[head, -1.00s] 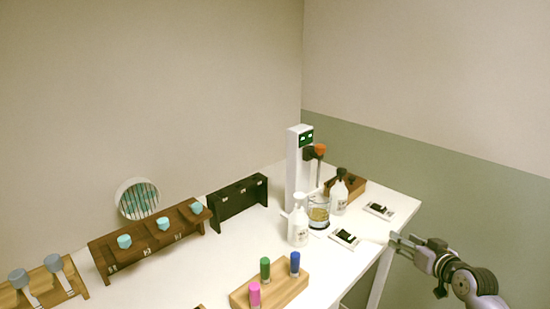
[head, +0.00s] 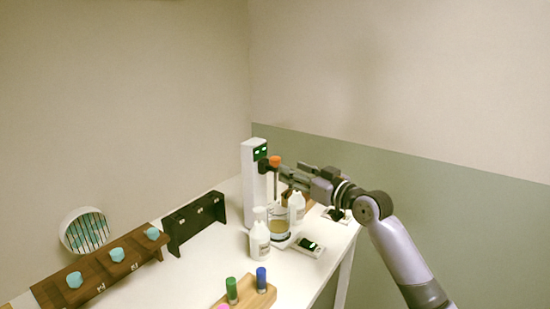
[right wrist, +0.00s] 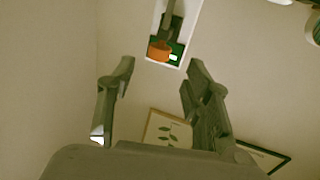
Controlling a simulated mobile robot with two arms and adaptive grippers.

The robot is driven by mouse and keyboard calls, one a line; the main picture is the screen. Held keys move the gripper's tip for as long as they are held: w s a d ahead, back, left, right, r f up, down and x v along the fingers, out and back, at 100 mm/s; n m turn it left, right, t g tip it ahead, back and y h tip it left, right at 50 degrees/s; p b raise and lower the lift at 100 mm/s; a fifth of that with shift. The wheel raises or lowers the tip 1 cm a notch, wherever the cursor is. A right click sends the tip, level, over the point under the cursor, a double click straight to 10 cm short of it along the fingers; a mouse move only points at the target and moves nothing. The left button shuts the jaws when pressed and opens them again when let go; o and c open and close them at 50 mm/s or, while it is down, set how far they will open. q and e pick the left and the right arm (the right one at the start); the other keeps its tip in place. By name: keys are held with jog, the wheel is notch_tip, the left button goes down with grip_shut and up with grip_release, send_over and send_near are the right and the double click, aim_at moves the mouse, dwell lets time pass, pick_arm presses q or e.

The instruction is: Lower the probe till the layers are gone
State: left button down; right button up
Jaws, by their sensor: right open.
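The mixer is a white upright column (head: 252,185) with a green display (head: 260,152) near its top. Its orange knob (head: 275,161) sits on a dark carriage, with the thin probe (head: 275,187) hanging below it toward a glass beaker (head: 279,228) of yellowish liquid. Layers in the liquid are too small to tell, and so is the probe tip's depth. My right gripper (head: 284,174) is beside the knob. In the right wrist view the jaws (right wrist: 158,68) are spread and empty, and the orange knob (right wrist: 159,51) shows beyond the gap between them. My left gripper is out of view.
White bottles (head: 260,240) stand close to the beaker. A small white device (head: 308,247) lies to its right, near the table edge.

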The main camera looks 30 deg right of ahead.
aim_at(279, 162)
jog(key=w, duration=0.2)
jog(key=w+p, duration=0.1)
jog(key=w, duration=0.2)
jog(key=w+a, duration=0.1)
jog(key=w, duration=0.2)
jog(key=shift+w+p, duration=0.1)
jog(key=shift+p, duration=0.2)
jog(key=shift+c, duration=0.3)
jog(key=shift+a, duration=0.1)
jog(key=c, duration=0.6)
jog(key=shift+r, duration=0.1)
grip_shut()
